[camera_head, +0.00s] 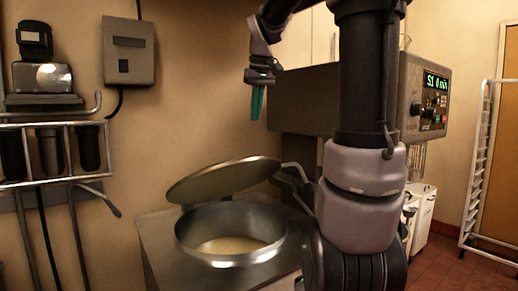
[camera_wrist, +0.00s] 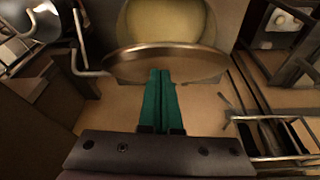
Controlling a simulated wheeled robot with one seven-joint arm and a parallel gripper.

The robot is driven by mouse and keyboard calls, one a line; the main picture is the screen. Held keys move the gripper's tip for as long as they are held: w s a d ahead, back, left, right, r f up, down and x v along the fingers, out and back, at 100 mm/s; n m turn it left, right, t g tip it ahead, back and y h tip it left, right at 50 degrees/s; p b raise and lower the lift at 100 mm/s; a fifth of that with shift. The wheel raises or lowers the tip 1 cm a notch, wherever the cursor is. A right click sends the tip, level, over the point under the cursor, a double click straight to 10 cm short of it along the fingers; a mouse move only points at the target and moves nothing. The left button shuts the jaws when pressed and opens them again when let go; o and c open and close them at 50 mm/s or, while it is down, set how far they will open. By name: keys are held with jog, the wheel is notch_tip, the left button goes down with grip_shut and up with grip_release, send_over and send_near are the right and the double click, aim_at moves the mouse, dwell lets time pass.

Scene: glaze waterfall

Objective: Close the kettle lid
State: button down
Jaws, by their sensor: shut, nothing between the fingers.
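The kettle (camera_head: 277,252) is a round steel pot set in a metal counter, with pale liquid inside. Its round lid (camera_head: 222,180) is tilted up at the back, standing open above the rim. A bent handle (camera_head: 297,172) sticks out to the right of the lid. My gripper (camera_head: 257,103) is above the lid and a little to its right, with green fingers pointing down. The fingers are shut and empty. In the wrist view the lid (camera_wrist: 165,47) shows edge-on just past the fingertips (camera_wrist: 161,72); I cannot tell whether they touch.
A steel counter (camera_head: 158,240) surrounds the kettle. A control box (camera_head: 425,95) with a green display stands at the right, partly behind my arm. A rack with dark cups (camera_head: 50,150) and hooked pipes is on the left wall. A tall rack (camera_head: 480,170) stands far right.

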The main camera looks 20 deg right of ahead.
jog(key=w+d+n+g, duration=0.1)
jog(key=w+d+n, duration=0.1)
jog(key=w+d, duration=0.6)
jog(key=shift+y, duration=0.3)
jog(key=x, duration=0.9)
jog(key=shift+w+a+f, duration=0.1)
jog(key=shift+w+a, duration=0.15)
jog(key=shift+w, duration=0.05)
jog(key=s+f, duration=0.1)
jog(key=f, duration=0.1)
jog(key=shift+s+d+f, duration=0.15)
jog(key=shift+s+f, duration=0.45)
jog(key=shift+f, duration=0.2)
